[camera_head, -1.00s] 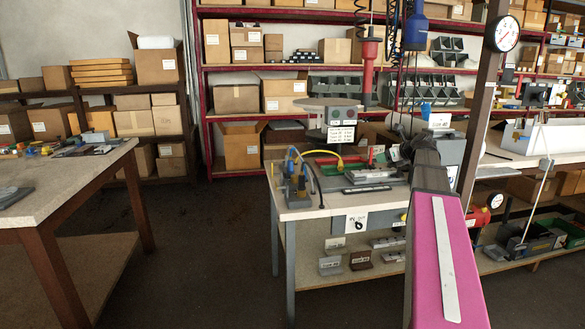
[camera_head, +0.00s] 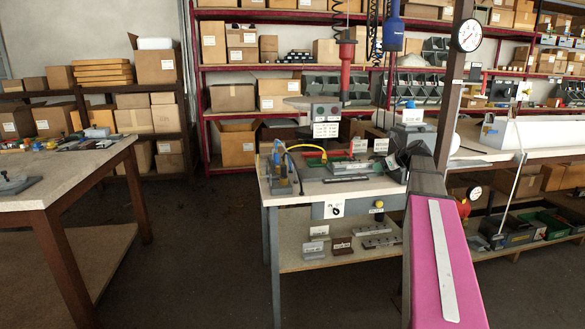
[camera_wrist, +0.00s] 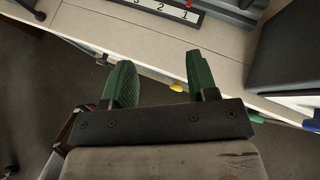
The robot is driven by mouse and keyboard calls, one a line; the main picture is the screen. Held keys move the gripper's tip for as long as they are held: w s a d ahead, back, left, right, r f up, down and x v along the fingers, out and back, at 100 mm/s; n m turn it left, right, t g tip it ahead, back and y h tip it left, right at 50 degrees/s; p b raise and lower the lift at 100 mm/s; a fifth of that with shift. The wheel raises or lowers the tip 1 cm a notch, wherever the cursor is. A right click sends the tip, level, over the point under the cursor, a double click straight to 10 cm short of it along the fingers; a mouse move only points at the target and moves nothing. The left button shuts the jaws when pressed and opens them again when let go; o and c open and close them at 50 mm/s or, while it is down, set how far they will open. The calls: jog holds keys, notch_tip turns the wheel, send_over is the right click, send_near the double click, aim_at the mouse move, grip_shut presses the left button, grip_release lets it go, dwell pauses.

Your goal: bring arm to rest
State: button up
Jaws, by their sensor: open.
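My gripper (camera_wrist: 160,85) shows in the wrist view with its two green fingers apart and nothing between them. It is over the front edge of the workbench (camera_wrist: 225,58), with bench top and dark floor below it. In the head view my pink arm link rises at the right, and the gripper itself cannot be made out there. The workbench (camera_head: 290,190) in the head view carries a machine with blue parts and a yellow hose (camera_head: 300,148) at its left end.
A numbered strip (camera_wrist: 165,10) lies on the bench. A dark box-like object (camera_wrist: 290,50) is at the right of the wrist view. A second table (camera_head: 60,188) stands at left, with open floor (camera_head: 190,250) between. Red-framed shelves (camera_head: 290,70) with boxes stand behind.

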jog(key=s+a+f+n+g+h, duration=0.1)
jog(key=s+a+f+n+g, duration=0.1)
jog(key=s+a+f+n, duration=0.35)
jog(key=s+a+f+n+g, duration=0.1)
jog(key=s+a+f+n, duration=0.1)
jog(key=f, duration=0.6)
jog(key=s+a+f+n+g+h, duration=0.1)
jog(key=s+a+f+n+g, duration=0.1)
jog(key=s+a+f+n, duration=0.3)
jog(key=s+a+f+n+g+h, duration=0.2)
jog(key=s+f+n, duration=0.5)
jog(key=f, duration=0.1)
jog(key=s+a+f+n+g+h, duration=0.2)
jog(key=s+f+n, duration=0.5)
jog(key=s+f, duration=0.1)
jog(key=shift+s+a+f, duration=0.2)
jog(key=shift+a, duration=0.05)
